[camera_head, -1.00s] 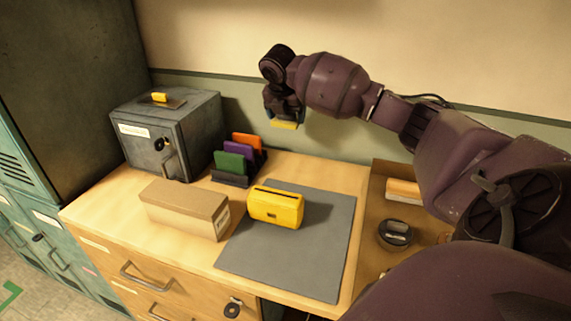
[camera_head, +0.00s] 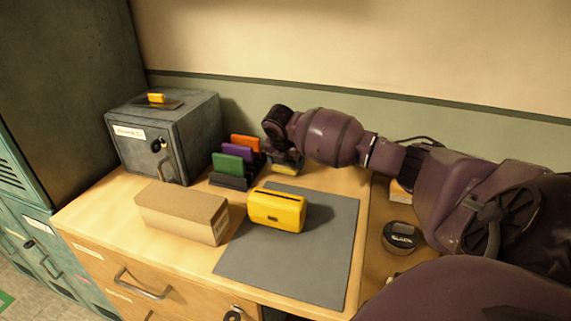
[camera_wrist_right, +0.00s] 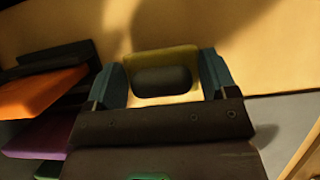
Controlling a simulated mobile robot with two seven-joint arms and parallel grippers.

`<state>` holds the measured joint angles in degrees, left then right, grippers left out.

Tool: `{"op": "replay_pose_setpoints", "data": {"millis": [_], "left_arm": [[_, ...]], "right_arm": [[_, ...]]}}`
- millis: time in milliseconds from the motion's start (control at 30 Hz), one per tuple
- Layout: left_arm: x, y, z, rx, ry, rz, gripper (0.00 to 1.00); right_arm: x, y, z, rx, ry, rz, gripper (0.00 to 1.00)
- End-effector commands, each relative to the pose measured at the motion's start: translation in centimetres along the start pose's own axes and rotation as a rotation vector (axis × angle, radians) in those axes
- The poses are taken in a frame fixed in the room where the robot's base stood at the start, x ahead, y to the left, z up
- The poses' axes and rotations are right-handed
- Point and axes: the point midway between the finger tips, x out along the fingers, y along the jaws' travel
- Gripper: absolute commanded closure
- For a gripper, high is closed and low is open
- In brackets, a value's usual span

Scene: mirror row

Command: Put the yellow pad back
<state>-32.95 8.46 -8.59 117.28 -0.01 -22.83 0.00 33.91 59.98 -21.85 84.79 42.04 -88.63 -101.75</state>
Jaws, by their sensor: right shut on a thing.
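The yellow pad (camera_head: 285,169) is in my right gripper (camera_head: 284,163), low over the back of the desk, just right of the pad rack. In the right wrist view, the pad (camera_wrist_right: 165,57) sits between the two teal fingers of the gripper (camera_wrist_right: 163,80), with a dark oval on its face. I cannot tell whether it touches the desk. The dark rack (camera_head: 229,181) holds an orange pad (camera_head: 245,143), a purple pad (camera_head: 238,151) and a green pad (camera_head: 228,164). The orange pad also shows at the left of the wrist view (camera_wrist_right: 38,92). My left gripper is not in view.
A yellow slotted box (camera_head: 276,211) stands on the grey mat (camera_head: 290,266). A cardboard box (camera_head: 181,212) lies to its left. A grey safe (camera_head: 185,130) with a yellow piece (camera_head: 157,98) on top stands at the back left. A round dark item (camera_head: 399,236) lies at the right.

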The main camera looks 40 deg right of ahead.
Motion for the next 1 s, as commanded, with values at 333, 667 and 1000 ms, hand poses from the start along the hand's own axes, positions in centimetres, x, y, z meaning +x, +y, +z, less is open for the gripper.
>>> {"op": "replay_pose_setpoints", "data": {"millis": [333,667,1000], "left_arm": [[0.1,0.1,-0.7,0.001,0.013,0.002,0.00],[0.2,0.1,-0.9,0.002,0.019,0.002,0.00],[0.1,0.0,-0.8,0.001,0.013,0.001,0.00]], "right_arm": [[0.9,0.0,-0.3,0.000,-0.002,0.001,0.44],[1.1,0.0,-0.4,0.000,-0.002,0.001,0.00],[-0.4,0.0,-0.2,0.000,-0.003,0.003,0.00]]}}
